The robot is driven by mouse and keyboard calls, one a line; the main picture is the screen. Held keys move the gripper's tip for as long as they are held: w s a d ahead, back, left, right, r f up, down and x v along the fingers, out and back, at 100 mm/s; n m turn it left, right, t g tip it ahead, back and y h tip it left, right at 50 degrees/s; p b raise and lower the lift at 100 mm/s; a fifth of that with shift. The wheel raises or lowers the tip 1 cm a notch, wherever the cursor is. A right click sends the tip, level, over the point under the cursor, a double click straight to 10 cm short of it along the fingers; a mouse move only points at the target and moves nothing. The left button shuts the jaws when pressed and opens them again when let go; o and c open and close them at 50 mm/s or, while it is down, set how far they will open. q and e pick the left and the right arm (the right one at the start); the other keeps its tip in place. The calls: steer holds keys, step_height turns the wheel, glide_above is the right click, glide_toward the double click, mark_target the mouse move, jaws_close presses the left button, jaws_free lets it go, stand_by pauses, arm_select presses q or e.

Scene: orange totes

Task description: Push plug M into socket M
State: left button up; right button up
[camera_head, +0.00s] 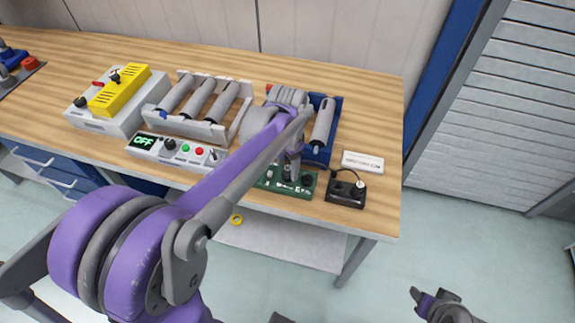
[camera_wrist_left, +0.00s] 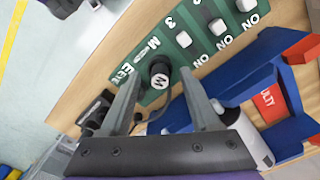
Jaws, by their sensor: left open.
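The green board (camera_head: 308,187) lies near the front edge of the bench, partly hidden by my left arm. In the left wrist view the board (camera_wrist_left: 205,48) has an M label and several white switches marked ON. Plug M (camera_wrist_left: 160,82), a dark round piece with a white M on top, stands on the board beside the M label. Socket M is hidden under it, and I cannot tell how deep the plug sits. My left gripper (camera_wrist_left: 162,74) is open, with one finger on each side of the plug. My right gripper (camera_head: 430,298) is low at the right, away from the bench; its jaws are unclear.
A blue tray (camera_head: 337,112) with a grey cylinder is behind the board; its red label shows in the wrist view. A black box (camera_head: 344,202) with a cable is right of the board. A control panel (camera_head: 150,152) reading OFF and a rack (camera_head: 244,90) of cylinders stand left.

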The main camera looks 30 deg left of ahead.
arm_select(q)
step_height(320, 180, up, 11)
steer(key=shift+f+p, duration=0.15)
steer(key=shift+p, duration=0.15)
stand_by(0.5)
steer(key=s+d+f+n+t, duration=0.2)
steer(key=s+d+f, duration=0.1)
steer(key=s+f, duration=0.2)
steer(key=s+d+f+n+t, duration=0.2)
steer(key=s+d+f+t, duration=0.1)
steer(key=s, duration=0.7)
step_height(320, 180, down, 3)
steer(key=shift+d+r+n+t, duration=0.1)
steer(key=shift+d+n+t, duration=0.2)
steer(key=shift+d+n, duration=0.15)
